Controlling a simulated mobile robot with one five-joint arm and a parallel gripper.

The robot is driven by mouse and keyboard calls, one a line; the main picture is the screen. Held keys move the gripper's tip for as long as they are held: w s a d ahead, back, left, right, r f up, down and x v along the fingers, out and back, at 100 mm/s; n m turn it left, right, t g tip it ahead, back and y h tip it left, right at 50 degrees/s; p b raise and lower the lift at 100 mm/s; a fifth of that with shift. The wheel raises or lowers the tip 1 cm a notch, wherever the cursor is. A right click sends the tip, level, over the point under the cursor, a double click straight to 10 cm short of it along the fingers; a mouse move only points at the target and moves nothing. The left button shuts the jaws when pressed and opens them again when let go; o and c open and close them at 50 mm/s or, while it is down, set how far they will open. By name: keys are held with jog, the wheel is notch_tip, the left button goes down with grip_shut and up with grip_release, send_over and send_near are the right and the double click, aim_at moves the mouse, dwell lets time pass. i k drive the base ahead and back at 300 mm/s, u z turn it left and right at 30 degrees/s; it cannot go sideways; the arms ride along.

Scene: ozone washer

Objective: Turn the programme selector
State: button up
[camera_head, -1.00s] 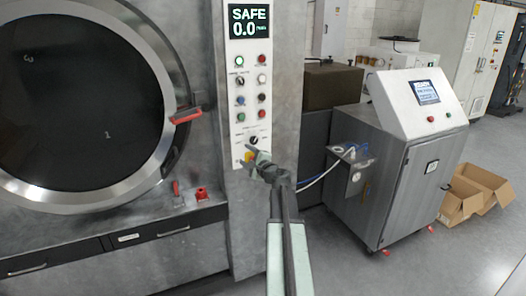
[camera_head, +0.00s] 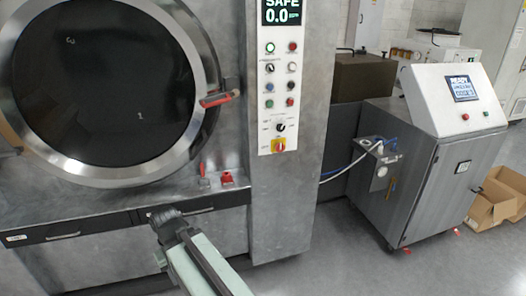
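The programme selector looks to be the black rotary knob (camera_head: 281,127) with small marks around it, low on the white control panel (camera_head: 291,84). Its pointer position is too small to read. Just below it is a red-and-yellow switch (camera_head: 278,145). My gripper (camera_head: 158,216) is well to the left of and below the knob, in front of the drawer fronts, touching nothing that I can make out. Its fingers are dark and too small to show whether they are open.
The round door (camera_head: 190,130) with its red handle (camera_head: 217,99) is at left. A red-handled lever (camera_head: 204,180) and a red fitting (camera_head: 227,178) sit on the ledge. A display (camera_head: 284,13) reads SAFE 0.0. A console cabinet (camera_head: 430,190) stands right, with hoses. Floor between is clear.

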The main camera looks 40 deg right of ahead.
aim_at(281, 127)
jog(key=k, duration=1.25)
jog(key=z, duration=0.35)
jog(key=i, duration=1.7)
jog(key=u, duration=0.8)
jog(key=k, duration=0.85)
jog(key=u, duration=0.15)
jog(key=i, duration=0.9)
jog(key=z, duration=0.1)
